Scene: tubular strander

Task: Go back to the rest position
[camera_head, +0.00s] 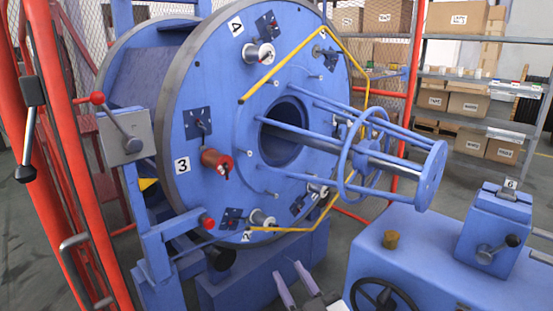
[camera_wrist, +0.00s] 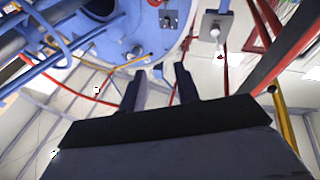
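My gripper (camera_head: 288,269) shows at the bottom middle of the head view, in front of the base of the blue strander. In the wrist view, the two dark fingers of my gripper (camera_wrist: 160,70) stand apart with nothing between them. The gripper is open and empty. The large blue strander disc (camera_head: 225,110) fills the middle of the head view, with numbered positions, bobbins and yellow bars. The disc (camera_wrist: 140,30) also shows at the top of the wrist view, beyond the fingertips. The rest of my arm is mostly hidden.
A blue machine block (camera_head: 420,265) with a dark handwheel (camera_head: 378,296) stands at the right. A red mesh gate (camera_head: 75,150) and a grey lever box (camera_head: 125,137) are at the left. Shelves with cardboard boxes (camera_head: 468,104) stand at the back right.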

